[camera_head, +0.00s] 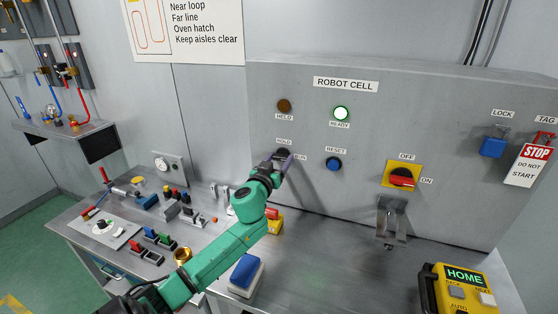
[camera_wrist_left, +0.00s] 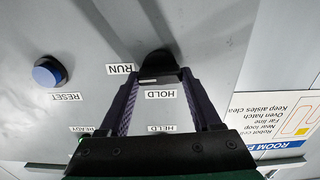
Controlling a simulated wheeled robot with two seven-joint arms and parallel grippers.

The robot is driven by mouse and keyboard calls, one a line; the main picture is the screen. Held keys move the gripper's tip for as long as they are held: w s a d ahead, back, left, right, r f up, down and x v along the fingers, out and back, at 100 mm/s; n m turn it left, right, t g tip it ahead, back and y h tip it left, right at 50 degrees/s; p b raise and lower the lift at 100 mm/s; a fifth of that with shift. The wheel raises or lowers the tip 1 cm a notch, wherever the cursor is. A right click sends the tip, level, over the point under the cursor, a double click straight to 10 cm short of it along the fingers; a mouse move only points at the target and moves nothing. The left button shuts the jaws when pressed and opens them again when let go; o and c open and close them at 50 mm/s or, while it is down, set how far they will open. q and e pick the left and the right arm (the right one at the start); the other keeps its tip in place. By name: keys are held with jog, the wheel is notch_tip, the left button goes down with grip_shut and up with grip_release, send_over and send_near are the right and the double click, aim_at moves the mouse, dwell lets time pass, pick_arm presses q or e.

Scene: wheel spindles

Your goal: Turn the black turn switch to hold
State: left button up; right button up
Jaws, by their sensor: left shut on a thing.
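The black turn switch (camera_head: 284,152) is on the grey ROBOT CELL panel (camera_head: 450,130), with HOLD above it and RUN to its right. My left gripper (camera_head: 281,160) reaches it from below and covers much of it. The left wrist view, upside down, shows the switch (camera_wrist_left: 158,66) between the fingertips of my left gripper (camera_wrist_left: 156,80), shut on it. I cannot tell its exact setting. The HELD lamp (camera_head: 284,106) is dark brown; the READY lamp (camera_head: 341,114) glows pale green. My right gripper is not in view.
A blue RESET button (camera_head: 333,163) is right of the switch. Further right are a red and yellow rotary switch (camera_head: 402,176), a blue padlock (camera_head: 493,147) and a STOP tag (camera_head: 530,163). A yellow pendant (camera_head: 462,287) and several small parts stand on the metal bench (camera_head: 340,270).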

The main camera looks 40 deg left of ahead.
pick_arm(q)
jog(key=n, duration=0.3)
jog(key=shift+n, duration=0.4)
jog(key=n+p, duration=0.1)
jog(key=n, duration=0.2)
jog(key=shift+a+n, duration=0.1)
jog(key=shift+n, duration=0.2)
jog(key=n+p, duration=0.3)
jog(key=n, duration=0.2)
jog(key=shift+f+n+p, duration=0.2)
jog(key=shift+n+p, duration=1.2)
jog(key=shift+n, duration=1.1)
jog(key=o, duration=1.4)
jog(key=shift+s, duration=0.1)
jog(key=shift+a, duration=0.1)
